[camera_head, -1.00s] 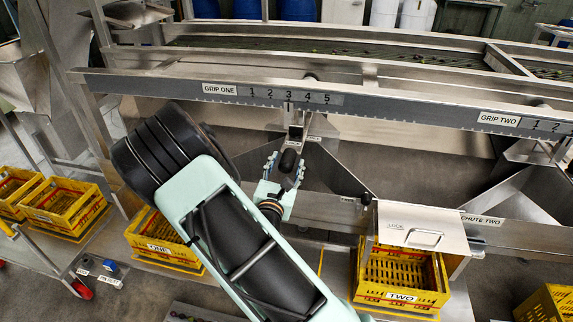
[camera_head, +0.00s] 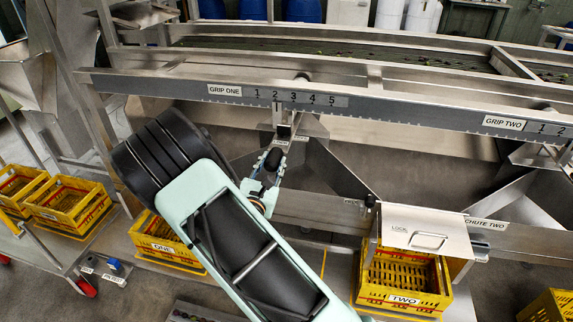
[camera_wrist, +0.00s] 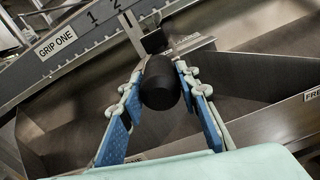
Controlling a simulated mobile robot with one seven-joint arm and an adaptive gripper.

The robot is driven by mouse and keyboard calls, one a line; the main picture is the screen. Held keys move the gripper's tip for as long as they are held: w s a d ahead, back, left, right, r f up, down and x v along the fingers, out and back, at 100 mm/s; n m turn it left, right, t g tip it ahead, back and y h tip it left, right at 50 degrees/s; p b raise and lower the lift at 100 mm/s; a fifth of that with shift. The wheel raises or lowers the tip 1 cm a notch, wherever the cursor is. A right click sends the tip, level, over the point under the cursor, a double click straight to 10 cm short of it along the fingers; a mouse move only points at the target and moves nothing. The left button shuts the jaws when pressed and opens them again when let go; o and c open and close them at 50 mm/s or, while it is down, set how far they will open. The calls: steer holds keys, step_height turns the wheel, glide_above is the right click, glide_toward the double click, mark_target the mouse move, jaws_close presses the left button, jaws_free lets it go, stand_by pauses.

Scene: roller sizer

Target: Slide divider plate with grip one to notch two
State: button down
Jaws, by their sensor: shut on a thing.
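My gripper (camera_head: 268,172) is shut on a black rounded grip (camera_head: 274,158) below the rail. In the wrist view, the blue-padded fingers (camera_wrist: 163,95) press on both sides of the black grip (camera_wrist: 160,85). The grip belongs to a metal bracket (camera_head: 283,118) that hangs at the GRIP ONE scale (camera_head: 290,97). The bracket's top is close under the number 2, left of 3. The exact seating in a notch is too small to tell. The divider plate behind is partly hidden by the bracket and my arm.
The GRIP TWO scale (camera_head: 504,124) lies to the right on the same rail. A chute with a LOCK cover (camera_head: 425,235) stands lower right, above yellow crate TWO (camera_head: 403,298). Yellow crate ONE (camera_head: 163,246) is lower left, partly behind my arm. Angled metal chute walls flank the grip.

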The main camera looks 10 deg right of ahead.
steer(key=shift+w+a, duration=0.15)
steer(key=shift+a, duration=0.25)
steer(key=c, duration=1.5)
jaws_free()
steer(key=shift+o, duration=0.2)
steer(key=shift+d, duration=0.1)
steer(key=v, duration=1.2)
